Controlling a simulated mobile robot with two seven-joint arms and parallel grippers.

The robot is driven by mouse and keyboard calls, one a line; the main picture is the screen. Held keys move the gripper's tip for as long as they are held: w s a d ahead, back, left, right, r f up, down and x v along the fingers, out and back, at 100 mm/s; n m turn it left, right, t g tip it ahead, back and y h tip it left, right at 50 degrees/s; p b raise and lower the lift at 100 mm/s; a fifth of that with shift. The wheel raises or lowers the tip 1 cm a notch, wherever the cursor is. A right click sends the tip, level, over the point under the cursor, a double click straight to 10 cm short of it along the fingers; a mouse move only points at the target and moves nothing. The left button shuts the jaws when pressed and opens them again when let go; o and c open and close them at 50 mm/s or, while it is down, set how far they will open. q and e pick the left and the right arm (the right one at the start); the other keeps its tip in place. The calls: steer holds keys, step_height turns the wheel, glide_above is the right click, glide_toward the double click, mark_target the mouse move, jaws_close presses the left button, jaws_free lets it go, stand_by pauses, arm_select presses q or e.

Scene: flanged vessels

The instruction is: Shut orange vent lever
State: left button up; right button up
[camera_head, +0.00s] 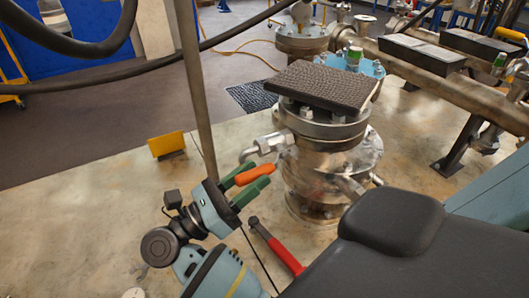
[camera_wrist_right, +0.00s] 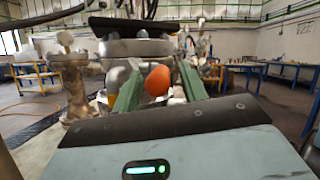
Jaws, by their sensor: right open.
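The orange vent lever (camera_head: 255,175) sticks out from the left side of the metal flanged vessel (camera_head: 318,170), near a pipe fitting (camera_head: 268,145). My right gripper (camera_head: 259,174) is open, with its green fingers on either side of the lever. In the right wrist view, the lever's rounded orange end (camera_wrist_right: 158,81) shows between the two green fingers (camera_wrist_right: 160,85), with visible space on the left; whether a finger touches it I cannot tell. My left gripper is not in view.
A dark ribbed block (camera_head: 325,86) lies on top of the vessel. A red-handled tool (camera_head: 283,255) is below the gripper. A yellow plate (camera_head: 166,144) stands on the floor at left. A thin pole (camera_head: 195,90) and black hoses (camera_head: 90,85) cross the view. Large pipes (camera_head: 445,80) run at right.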

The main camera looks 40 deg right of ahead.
steer(key=shift+d+r, duration=0.2)
steer(key=shift+d, duration=0.25)
steer(key=shift+a, duration=0.1)
steer(key=shift+c, duration=0.7)
jaws_close()
